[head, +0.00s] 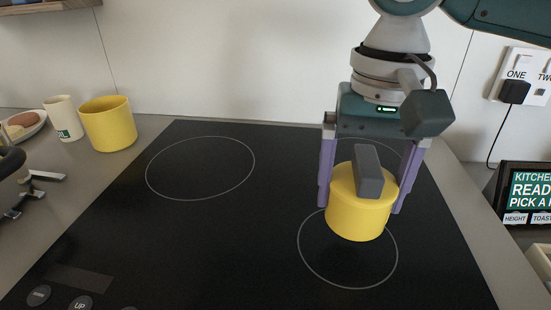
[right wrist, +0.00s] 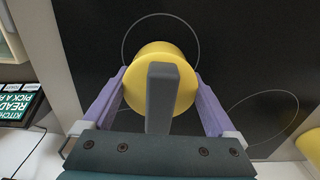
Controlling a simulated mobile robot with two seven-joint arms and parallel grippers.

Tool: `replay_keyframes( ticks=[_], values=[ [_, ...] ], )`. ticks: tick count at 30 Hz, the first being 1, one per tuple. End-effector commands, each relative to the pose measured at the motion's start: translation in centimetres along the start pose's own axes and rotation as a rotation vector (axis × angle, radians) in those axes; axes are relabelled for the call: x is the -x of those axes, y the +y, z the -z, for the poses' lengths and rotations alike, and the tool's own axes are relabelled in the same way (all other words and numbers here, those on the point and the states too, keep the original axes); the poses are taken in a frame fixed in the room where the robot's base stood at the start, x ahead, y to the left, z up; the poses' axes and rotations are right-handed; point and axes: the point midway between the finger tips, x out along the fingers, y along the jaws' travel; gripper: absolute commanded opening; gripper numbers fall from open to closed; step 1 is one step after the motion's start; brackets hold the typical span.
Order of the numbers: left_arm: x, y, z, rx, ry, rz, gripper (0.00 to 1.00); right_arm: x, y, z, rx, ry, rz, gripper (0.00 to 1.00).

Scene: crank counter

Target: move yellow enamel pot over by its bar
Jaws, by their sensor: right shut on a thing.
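The yellow enamel pot (head: 358,218) is upright over the rear part of the right front hob ring in the head view. A thick grey bar (head: 367,171) stands on its top. My right gripper (head: 360,208) points down over it, one purple finger on each side of the pot. In the right wrist view the fingers (right wrist: 160,74) press near the sides of the pot (right wrist: 185,62), and the grey bar (right wrist: 161,97) lies between them with gaps. I cannot tell whether the pot's base touches the hob. My left gripper is not in view.
The black hob (head: 230,235) is clear to the left. A yellow open vessel (head: 108,124), a cream cup (head: 66,118) and a plate (head: 30,126) stand at the back left. A dark object (head: 12,165) is at the left edge. A display (head: 526,196) stands on the right.

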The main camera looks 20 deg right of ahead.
Motion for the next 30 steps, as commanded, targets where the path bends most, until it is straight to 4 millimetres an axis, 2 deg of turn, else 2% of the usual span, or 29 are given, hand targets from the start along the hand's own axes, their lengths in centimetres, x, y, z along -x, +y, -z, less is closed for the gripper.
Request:
replay_keyframes(
  ticks=[9, 21, 22, 24, 30],
  values=[
    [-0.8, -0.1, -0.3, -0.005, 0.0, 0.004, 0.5, -4.2, 0.0, -0.1, 0.001, -0.001, 0.001, 0.13],
    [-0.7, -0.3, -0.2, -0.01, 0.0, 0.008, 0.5, -4.7, 0.0, 0.0, 0.001, 0.0, 0.001, 0.13],
    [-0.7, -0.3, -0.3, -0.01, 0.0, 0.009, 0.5, -4.7, 0.0, 0.0, 0.001, 0.0, 0.001, 0.95],
    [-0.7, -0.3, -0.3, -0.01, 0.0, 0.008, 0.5, -4.7, 0.0, 0.0, 0.001, 0.0, 0.001, 1.0],
    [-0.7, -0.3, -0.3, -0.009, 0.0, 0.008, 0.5, -4.7, 0.0, 0.0, 0.001, 0.0, 0.001, 1.0]
  ],
)
